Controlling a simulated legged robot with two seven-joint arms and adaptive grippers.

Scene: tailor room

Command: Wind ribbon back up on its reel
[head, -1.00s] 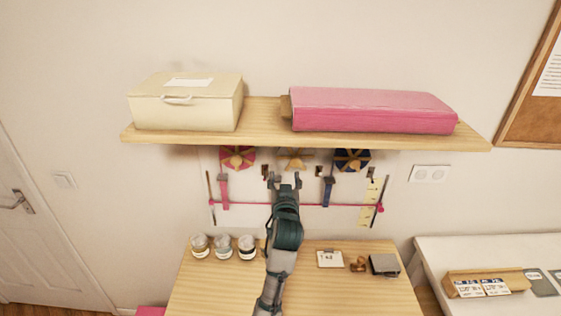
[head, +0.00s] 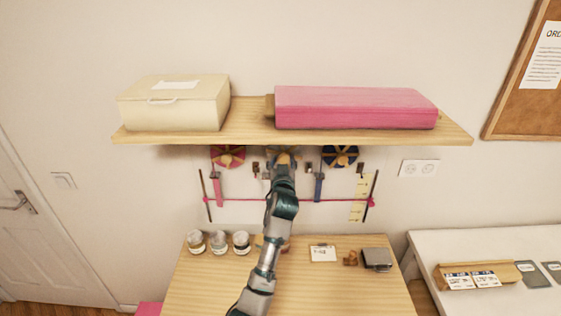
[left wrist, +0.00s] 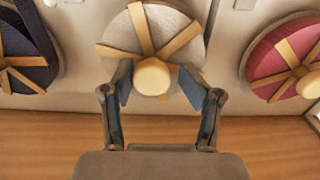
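Three reels hang on the wall under the shelf. The middle reel (left wrist: 155,38) is pale grey with wooden spokes and a round wooden knob (left wrist: 152,76) at its hub. My left gripper (left wrist: 154,85) is open, with one finger on each side of that knob; I cannot tell whether they touch it. In the head view my left gripper (head: 284,166) covers much of the middle reel. A pink reel (head: 228,157) with a hanging pink ribbon (head: 217,190) is to the left, and a navy reel (head: 340,157) with a hanging navy ribbon (head: 319,187) to the right. My right gripper is not in view.
The wooden shelf (head: 250,133) above bears a cream box (head: 174,106) and a pink box (head: 355,108). A pink line (head: 245,199) runs along the wall. Below, the table (head: 200,285) holds several jars (head: 219,241), a card (head: 323,254) and a dark grey item (head: 376,259).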

